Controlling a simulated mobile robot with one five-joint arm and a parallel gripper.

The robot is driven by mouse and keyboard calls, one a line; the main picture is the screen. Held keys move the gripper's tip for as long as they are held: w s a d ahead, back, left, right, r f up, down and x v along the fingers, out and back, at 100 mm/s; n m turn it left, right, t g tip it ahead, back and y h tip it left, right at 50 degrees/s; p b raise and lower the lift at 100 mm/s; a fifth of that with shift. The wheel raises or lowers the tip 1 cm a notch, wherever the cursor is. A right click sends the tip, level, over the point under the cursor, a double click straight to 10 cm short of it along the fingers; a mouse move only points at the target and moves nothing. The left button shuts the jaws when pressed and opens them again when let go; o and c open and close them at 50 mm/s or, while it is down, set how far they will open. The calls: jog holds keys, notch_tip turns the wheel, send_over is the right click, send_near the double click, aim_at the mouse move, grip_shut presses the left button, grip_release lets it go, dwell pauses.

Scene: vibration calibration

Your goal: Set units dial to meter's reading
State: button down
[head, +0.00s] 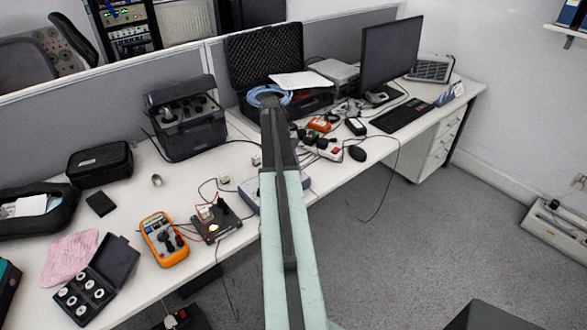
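An orange handheld meter (163,240) with a dark dial and a small screen lies on the white bench at the lower left. Its screen is too small to read. A black open-topped instrument case (186,118) with knob-like parts stands behind it against the partition. I cannot tell which dial is the units dial. My arm reaches up the middle of the view, and my gripper (271,106) is at its far dark end, in front of the open foam-lined case. Its fingers cannot be made out, and the arm hides part of the bench.
A small dark board with wires (216,222) sits right of the meter. A case of round weights (97,280), a pink cloth (70,256) and a black pouch (100,165) lie left. A monitor (390,50) and keyboard (402,116) stand right. Grey floor is open at right.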

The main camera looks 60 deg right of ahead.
jog(key=c, duration=1.2)
grip_release()
jog(key=p+v, duration=0.7)
jog(key=shift+w+r, duration=0.15)
jog(key=shift+r, duration=0.2)
